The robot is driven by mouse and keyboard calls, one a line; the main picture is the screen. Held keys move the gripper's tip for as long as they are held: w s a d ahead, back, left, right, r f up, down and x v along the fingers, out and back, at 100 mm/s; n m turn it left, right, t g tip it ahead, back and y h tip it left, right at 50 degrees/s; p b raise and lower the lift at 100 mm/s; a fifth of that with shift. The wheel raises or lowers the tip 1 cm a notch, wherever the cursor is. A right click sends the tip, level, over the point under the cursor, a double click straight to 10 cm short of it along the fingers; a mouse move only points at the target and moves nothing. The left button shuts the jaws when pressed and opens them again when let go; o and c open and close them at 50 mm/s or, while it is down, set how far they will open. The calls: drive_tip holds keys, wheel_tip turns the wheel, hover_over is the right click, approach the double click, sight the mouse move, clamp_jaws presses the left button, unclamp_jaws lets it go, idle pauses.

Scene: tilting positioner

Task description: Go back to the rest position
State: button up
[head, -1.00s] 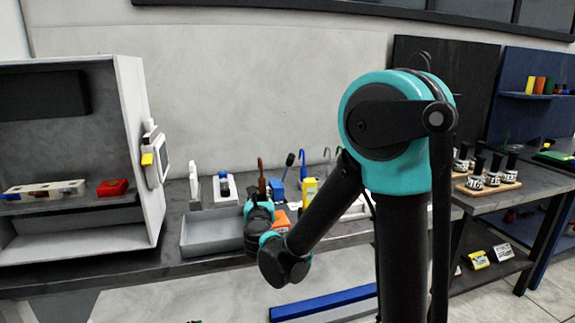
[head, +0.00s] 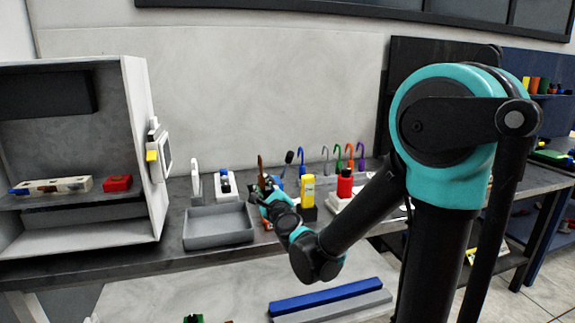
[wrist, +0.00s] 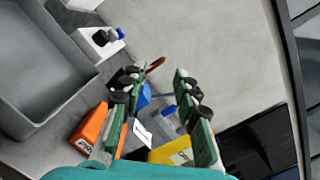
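My gripper (wrist: 159,78) is open in the wrist view, its two green fingers spread apart with dark pads. I see nothing held between them; blue, orange and yellow things show beyond and below. In the head view my gripper (head: 266,190) is over the workbench, just right of the grey tray, close to the tools at the back. Its fingers are small and partly hidden there by my wrist. My arm is bent, with its large teal joint at the right of the view.
A grey tray (head: 217,226) stands on the bench, left of my gripper. An orange box (wrist: 90,127), a yellow item (head: 307,190) and a red bottle (head: 345,184) stand close by. A grey cabinet (head: 133,151) is at the left.

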drive_tip(key=s+d+f+n+g+h, duration=0.6)
drive_tip(key=s+d+f+n+g, duration=0.7)
drive_tip(key=s+d+f+n, duration=1)
drive_tip(key=s+d+f, duration=0.1)
drive_tip(key=d, duration=0.2)
drive_tip(key=shift+s+d+f+h, duration=0.2)
drive_tip(key=shift+s+d+h, duration=0.05)
drive_tip(key=shift+d+h, duration=0.15)
drive_tip(key=shift+a, duration=0.1)
